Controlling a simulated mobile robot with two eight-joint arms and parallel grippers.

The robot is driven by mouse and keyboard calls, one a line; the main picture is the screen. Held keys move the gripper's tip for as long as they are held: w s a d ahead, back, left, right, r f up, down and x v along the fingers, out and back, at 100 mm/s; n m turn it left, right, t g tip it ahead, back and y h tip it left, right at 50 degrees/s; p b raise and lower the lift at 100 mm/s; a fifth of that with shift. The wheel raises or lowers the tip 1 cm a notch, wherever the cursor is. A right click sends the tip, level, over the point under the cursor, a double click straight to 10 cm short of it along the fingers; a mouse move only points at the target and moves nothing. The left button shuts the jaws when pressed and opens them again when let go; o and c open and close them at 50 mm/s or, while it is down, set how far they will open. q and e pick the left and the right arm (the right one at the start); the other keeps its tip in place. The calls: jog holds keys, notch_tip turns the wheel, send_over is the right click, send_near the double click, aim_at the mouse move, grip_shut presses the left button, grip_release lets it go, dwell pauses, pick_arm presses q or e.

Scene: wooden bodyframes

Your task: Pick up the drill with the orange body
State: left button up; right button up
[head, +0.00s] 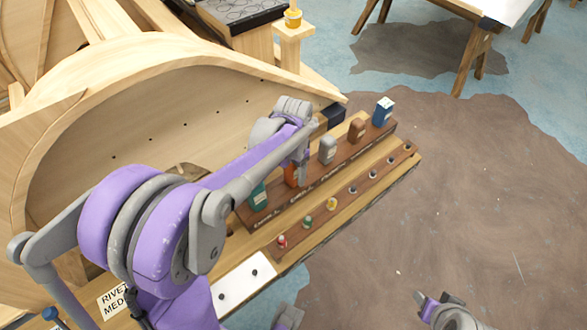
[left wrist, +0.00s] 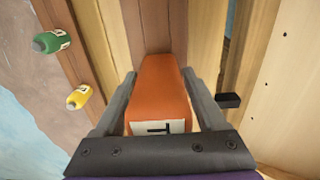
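The drill with the orange body (head: 291,175) stands in the rear row of a wooden rack, partly hidden by my left gripper. My left gripper (head: 303,172) is down at it from above. In the left wrist view the orange body (left wrist: 160,92) with a white label lies between the two fingers (left wrist: 158,80). One finger is on each side, and a narrow gap seems to show beside the body. A grey part at the bottom edge, apparently my right gripper (head: 440,306), is cut off and away from the rack.
The wooden rack (head: 345,205) also holds a teal drill (head: 257,196), a grey one (head: 327,150), a brown one (head: 357,131) and a blue one (head: 383,111). Small coloured bits stand in its front row, including a yellow one (head: 331,204). A curved wooden frame (head: 150,55) rises behind; open floor lies right.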

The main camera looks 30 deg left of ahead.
pick_arm(q)
grip_shut()
notch_tip(320, 180, up, 10)
jog(key=shift+r+p, duration=0.1)
jog(key=shift+p, duration=0.5)
jog(key=shift+r+p, duration=1.85)
jog(key=shift+r, duration=1.25)
